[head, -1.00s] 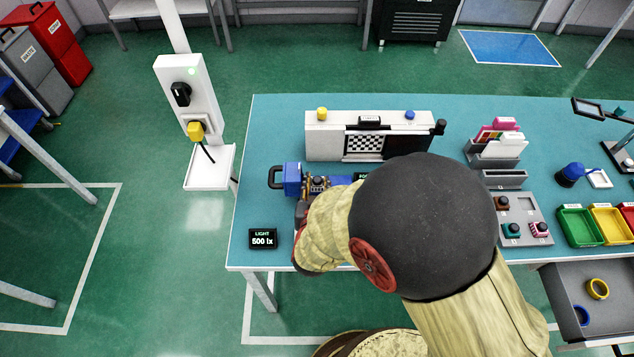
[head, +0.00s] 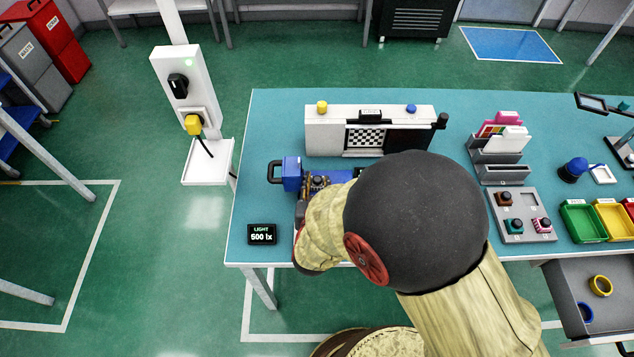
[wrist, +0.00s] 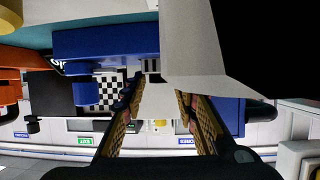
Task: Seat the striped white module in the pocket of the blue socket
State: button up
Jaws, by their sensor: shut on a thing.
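My gripper (wrist: 165,118) shows in the wrist view with its two yellowish-padded fingers closed around a white piece, the striped white module (wrist: 158,98). Dark stripes show at its far end. The blue socket (wrist: 105,42) appears as a blue block just beyond and to the left of that end. I cannot tell whether module and socket touch, and the pocket is not clear. In the head view, blue parts of the fixture (head: 292,174) show at the table's left, beside my arm. My arm hides the gripper's fingertips and the module there.
A white panel with a checkered patch (head: 322,132) stands behind the fixture. A grey tray of small modules (head: 522,228), a card holder (head: 502,150) and coloured bins (head: 583,222) stand to the right.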

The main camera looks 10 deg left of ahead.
jog(key=o, duration=1.2)
jog(key=shift+o, duration=0.2)
jog(key=v, duration=1)
jog(key=shift+s+r, duration=0.15)
jog(key=shift+s, duration=0.05)
jog(key=shift+v, duration=0.75)
jog(key=shift+d, duration=0.15)
